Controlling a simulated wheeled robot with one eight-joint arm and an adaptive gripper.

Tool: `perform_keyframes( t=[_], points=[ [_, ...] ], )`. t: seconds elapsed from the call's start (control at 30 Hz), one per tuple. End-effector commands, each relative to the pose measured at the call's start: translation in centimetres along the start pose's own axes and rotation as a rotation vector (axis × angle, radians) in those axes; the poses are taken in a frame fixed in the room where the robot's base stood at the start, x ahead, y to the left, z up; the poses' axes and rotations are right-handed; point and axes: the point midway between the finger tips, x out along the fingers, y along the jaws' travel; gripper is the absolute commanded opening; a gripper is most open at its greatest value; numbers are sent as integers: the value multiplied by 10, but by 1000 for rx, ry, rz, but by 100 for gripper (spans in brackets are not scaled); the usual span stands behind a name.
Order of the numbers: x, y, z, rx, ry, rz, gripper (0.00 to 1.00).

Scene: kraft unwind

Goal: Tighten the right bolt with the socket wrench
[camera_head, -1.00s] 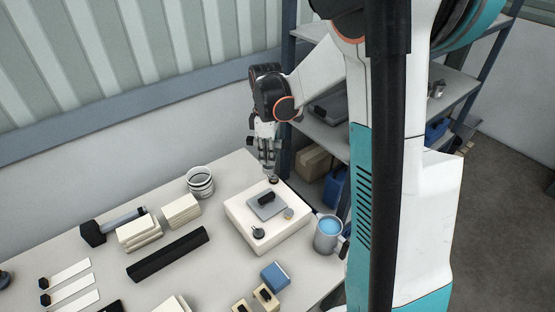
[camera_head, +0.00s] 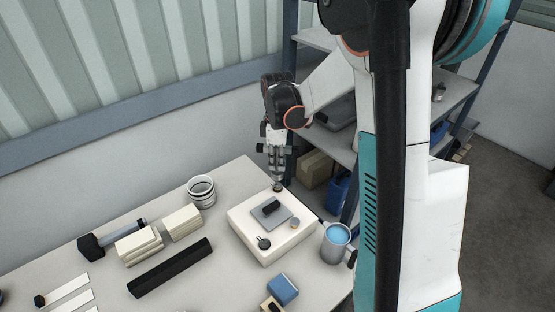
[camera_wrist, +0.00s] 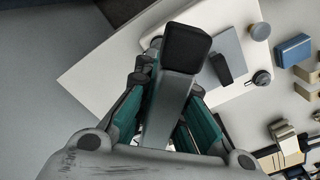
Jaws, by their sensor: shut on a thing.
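My gripper (camera_head: 277,172) points down over the far corner of a white block (camera_head: 243,235) on the table. It is shut on the socket wrench (camera_wrist: 165,112), whose grey shaft runs between the fingers, with a black end (camera_wrist: 186,46) towards the block in the wrist view. A small dark round piece (camera_head: 278,188) shows just under the fingertips; I cannot tell if it is a bolt or the socket. On the block lie a grey plate (camera_head: 284,219) with a black part (camera_head: 271,207), a grey round piece (camera_head: 294,222) and a dark knob (camera_head: 263,243). The right bolt is not clearly identifiable.
A mug with blue contents (camera_head: 336,243) stands close right of the block, a blue box (camera_head: 283,289) nearer. A striped cup (camera_head: 201,192), pale blocks (camera_head: 139,244), a black bar (camera_head: 170,267) and a hammer (camera_head: 91,247) lie left. Shelves (camera_head: 330,135) stand behind.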

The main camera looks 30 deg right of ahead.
Motion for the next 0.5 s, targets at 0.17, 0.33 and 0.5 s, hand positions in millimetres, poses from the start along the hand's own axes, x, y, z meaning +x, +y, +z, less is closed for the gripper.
perform_keyframes(
  t=[0.17, 0.33, 0.5],
  points=[
    [9, 0, 0, 0, 0, 0, 0],
    [17, 0, 0, 0, 0, 0, 0],
    [25, 0, 0, 0, 0, 0, 0]
  ],
)
